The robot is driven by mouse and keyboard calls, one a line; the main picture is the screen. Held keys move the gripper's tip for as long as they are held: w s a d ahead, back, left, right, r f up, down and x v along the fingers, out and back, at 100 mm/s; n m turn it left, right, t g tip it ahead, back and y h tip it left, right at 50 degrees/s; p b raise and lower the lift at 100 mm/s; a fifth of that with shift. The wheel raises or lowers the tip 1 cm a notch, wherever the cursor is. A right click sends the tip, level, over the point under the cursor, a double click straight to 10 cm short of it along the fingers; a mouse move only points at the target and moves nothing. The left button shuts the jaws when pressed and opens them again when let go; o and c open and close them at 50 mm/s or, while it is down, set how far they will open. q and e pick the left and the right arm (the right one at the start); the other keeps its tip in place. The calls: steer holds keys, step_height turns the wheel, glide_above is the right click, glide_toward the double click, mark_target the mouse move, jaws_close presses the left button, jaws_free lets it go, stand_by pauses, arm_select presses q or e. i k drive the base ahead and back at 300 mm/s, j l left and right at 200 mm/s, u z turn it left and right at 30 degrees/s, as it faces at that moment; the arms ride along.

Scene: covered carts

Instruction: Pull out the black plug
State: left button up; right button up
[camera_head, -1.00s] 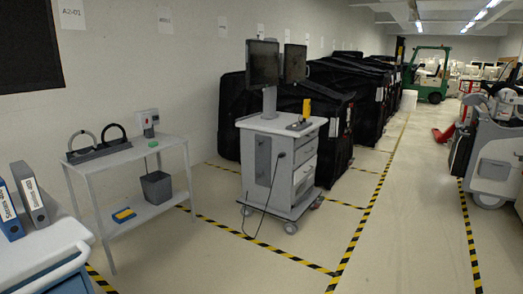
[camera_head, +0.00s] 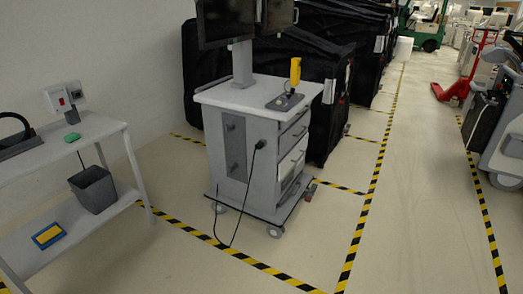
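The black plug (camera_head: 260,144) sits against the front side panel of a grey-white medical cart (camera_head: 218,150), near its right edge. A black cable (camera_head: 243,205) hangs from the plug and runs down to the floor in front of the cart. Neither of my grippers is in view.
A white shelf table (camera_head: 110,125) stands at the left, with a socket box (camera_head: 64,97), a green block (camera_head: 72,136) and a grey bin (camera_head: 94,189). Black covered carts (camera_head: 332,100) stand behind. A red pallet jack (camera_head: 452,91) is at the right. The floor right of the cart is clear.

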mark_target(259, 145)
steer(key=i+j+z, duration=0.15)
steer(key=i+j, duration=0.2)
steer(key=i+j+z, duration=0.1)
steer(key=i+j, duration=0.25)
steer(key=i+j+z, duration=0.15)
steer(key=i+j, duration=0.15)
steer(key=i+j+z, duration=0.1)
steer(key=i+j, duration=0.2)
steer(key=j, duration=0.25)
steer(key=i+j+z, duration=0.15)
steer(key=i+j, duration=0.15)
steer(key=j, duration=0.15)
steer(key=i+j+z, duration=0.1)
steer(key=i+j, duration=0.15)
steer(key=j, duration=0.25)
steer(key=i+j+z, duration=0.15)
steer(key=j, duration=0.35)
steer(key=i+j+z, duration=0.15)
steer(key=i+j, duration=0.15)
steer(key=j, duration=0.25)
